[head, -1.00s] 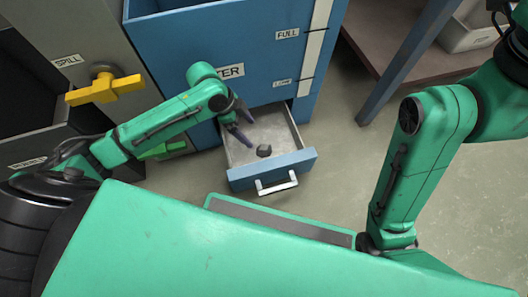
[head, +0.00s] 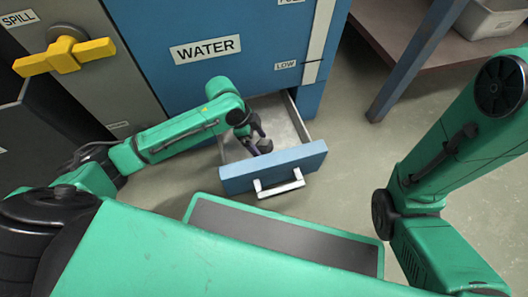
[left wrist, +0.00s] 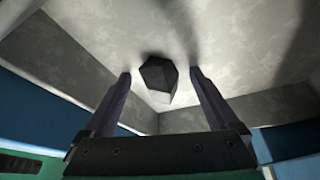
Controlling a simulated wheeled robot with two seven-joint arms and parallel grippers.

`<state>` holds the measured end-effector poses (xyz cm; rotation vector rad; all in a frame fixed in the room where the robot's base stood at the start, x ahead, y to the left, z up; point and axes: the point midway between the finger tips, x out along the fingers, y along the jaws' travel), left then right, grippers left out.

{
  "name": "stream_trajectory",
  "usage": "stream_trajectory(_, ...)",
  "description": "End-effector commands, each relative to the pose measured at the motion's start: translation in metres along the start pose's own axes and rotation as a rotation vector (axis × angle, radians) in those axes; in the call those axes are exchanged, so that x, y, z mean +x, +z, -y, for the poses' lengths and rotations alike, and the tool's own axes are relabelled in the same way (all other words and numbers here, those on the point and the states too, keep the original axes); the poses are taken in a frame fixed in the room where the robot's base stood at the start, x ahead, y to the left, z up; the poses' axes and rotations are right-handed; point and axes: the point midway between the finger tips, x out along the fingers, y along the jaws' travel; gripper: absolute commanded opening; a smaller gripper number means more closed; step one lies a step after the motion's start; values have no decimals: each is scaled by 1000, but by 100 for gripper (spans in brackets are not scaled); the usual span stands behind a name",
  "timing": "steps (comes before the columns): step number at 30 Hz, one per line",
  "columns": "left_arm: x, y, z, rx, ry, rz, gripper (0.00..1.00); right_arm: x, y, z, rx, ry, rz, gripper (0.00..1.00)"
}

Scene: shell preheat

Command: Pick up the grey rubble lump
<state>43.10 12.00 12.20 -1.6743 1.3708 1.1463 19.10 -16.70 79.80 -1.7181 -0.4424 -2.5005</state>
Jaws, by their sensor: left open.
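The grey rubble lump (head: 265,146) is a small dark, faceted piece in the open blue drawer (head: 303,160) below the WATER label. My left gripper (head: 257,144) reaches down into the drawer, and its arm hides part of the drawer floor. In the left wrist view the lump (left wrist: 158,76) appears between the two spread purple fingers (left wrist: 160,78), near their tips, with a gap on each side. The left gripper is open and holds nothing. My right arm shows at the right of the head view, but its gripper is out of view.
The blue WATER cabinet (head: 150,25) stands behind the drawer. A yellow handle (head: 65,56) sits on the grey SPILL panel to the left. A blue post (head: 412,62) and a shelf with a pale bin (head: 490,20) are at upper right. Open floor lies right of the drawer.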

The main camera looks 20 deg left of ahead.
Motion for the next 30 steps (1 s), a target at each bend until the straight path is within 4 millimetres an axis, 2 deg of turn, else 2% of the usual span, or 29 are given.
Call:
stream_trajectory(1,5,1,1,0,-2,-1,93,-4,-3,1,-1,-1,-3,60)
stream_trajectory(6,2,-1,0,0,-1,0,93,0,-2,0,-2,-1,-4,60)
stream_trajectory(8,2,-1,0,0,-1,0,70,0,-2,0,-2,-1,-4,60)
stream_trajectory(12,1,-1,0,0,-1,0,17,0,-2,0,-2,-1,-4,60)
stream_trajectory(13,1,0,0,0,-1,0,5,0,-2,0,-2,-1,-4,60)
stream_trajectory(14,1,-1,0,0,-1,0,0,0,-2,0,-2,-2,-4,60)
stream_trajectory(23,-4,-3,1,0,-2,-1,0,4,0,-1,-2,-1,-4,60)
stream_trajectory(26,-16,-8,0,1,-3,-1,0,13,4,-3,-2,-1,-3,60)
stream_trajectory(30,-50,-22,0,1,-3,-1,0,37,16,-9,1,2,7,60)
